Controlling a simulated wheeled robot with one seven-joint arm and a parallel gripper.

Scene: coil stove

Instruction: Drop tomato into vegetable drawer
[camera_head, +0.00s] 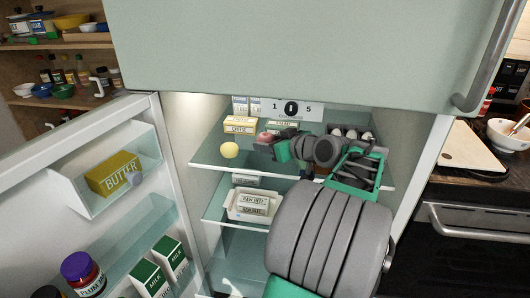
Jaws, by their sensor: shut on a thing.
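My gripper (271,144) is inside the open fridge, above the top glass shelf. It is shut on a small pinkish-red round thing, which looks like the tomato (263,138). Only part of the tomato shows; my gripper hides the rest. My arm crosses the front of the fridge from the lower right. The vegetable drawer cannot be made out clearly; the low part of the fridge is cut by the picture's edge and partly hidden by my arm.
A pale yellow ball (229,150) and a yellow box (240,125) are on the top shelf. A white tray of packs (252,204) stands on the shelf below. The open fridge door at left holds butter (113,174), a jar (83,273) and milk cartons (172,259).

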